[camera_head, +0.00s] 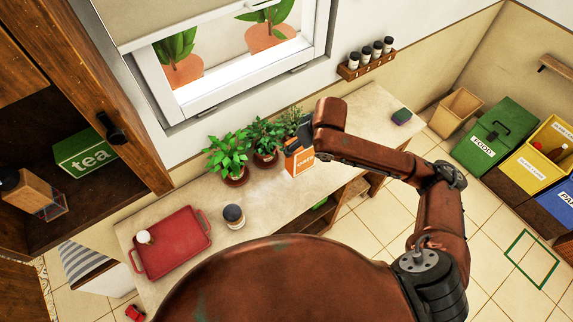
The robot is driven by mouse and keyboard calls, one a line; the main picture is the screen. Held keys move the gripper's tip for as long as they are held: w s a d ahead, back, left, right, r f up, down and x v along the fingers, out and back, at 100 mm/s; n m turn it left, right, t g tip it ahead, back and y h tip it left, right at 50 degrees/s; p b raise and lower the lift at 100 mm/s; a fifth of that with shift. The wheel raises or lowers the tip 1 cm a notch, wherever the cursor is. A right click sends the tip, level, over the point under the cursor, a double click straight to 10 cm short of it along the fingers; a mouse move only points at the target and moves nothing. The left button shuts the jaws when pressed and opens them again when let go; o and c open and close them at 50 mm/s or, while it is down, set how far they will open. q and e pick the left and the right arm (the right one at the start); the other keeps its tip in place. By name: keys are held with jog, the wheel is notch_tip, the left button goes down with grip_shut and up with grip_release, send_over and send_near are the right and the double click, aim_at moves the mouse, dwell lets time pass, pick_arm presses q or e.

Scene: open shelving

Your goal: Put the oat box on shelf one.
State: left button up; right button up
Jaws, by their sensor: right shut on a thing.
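The orange box (299,161) with a white label, which I take as the oat box, is upright at the back of the counter, beside the potted plants. My right gripper (303,133) is shut on its upper part from above, and the arm hides part of the box's top. I cannot tell whether its base touches the counter. An open wooden shelf unit (137,150) stands at the left, with a green tea box (87,153) and a brown box (34,191) inside. No shelf number is readable. My left gripper is not in view.
Potted plants (228,157) stand close left of the orange box. A red tray (172,243) with a small white item and a dark-lidded jar (233,216) are on the counter (270,207). A spice rack (366,63) hangs on the wall. Bins (495,133) stand at right.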

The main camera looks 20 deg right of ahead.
jog(key=w+d+f+p, duration=0.2)
jog(key=w+d+f, duration=0.6)
jog(key=w+f, duration=0.3)
jog(key=shift+w+d+f, duration=0.2)
jog(key=shift+w+f, duration=0.05)
jog(key=shift+f, duration=0.6)
jog(key=o, duration=1.9)
jog(key=shift+f, duration=0.1)
jog(key=shift+o, duration=0.9)
